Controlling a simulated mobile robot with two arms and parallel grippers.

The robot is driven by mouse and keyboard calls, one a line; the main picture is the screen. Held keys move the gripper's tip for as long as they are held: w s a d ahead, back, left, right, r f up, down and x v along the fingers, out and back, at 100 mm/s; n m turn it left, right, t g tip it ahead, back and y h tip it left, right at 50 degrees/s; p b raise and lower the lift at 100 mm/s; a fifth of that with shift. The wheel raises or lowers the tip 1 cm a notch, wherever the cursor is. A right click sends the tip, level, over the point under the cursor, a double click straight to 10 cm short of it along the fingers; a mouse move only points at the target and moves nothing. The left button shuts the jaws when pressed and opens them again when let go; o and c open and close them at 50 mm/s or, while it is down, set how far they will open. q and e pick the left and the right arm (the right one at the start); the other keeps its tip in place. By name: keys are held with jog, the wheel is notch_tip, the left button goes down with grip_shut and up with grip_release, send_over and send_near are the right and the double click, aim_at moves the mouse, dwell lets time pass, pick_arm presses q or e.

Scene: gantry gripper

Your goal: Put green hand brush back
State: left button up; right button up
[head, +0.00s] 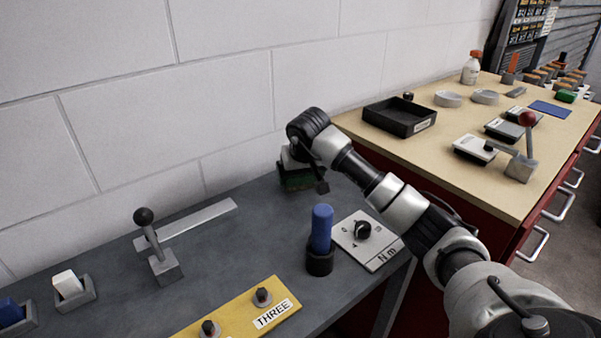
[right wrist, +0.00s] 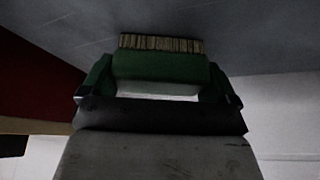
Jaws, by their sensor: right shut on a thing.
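The green hand brush (head: 299,183) is at the back right of the grey table, close to the wall, and is partly covered by my gripper in the head view. My right gripper (head: 297,166) is shut on it from above. In the right wrist view the green brush body (right wrist: 160,66) sits between the two fingers, with its pale bristles (right wrist: 160,43) toward the grey surface. I cannot tell whether the bristles touch the table. My left gripper is not in view.
A blue handle in a black holder (head: 320,240) and a white dial plate (head: 366,240) stand in front. A lever (head: 162,255), a metal strip (head: 190,222) and a yellow panel (head: 240,312) are to the left. The wooden bench (head: 450,115) with a black tray (head: 400,117) is right.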

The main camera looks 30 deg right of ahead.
jog(key=shift+f, duration=0.15)
jog(key=o, duration=0.6)
jog(key=v, duration=1.2)
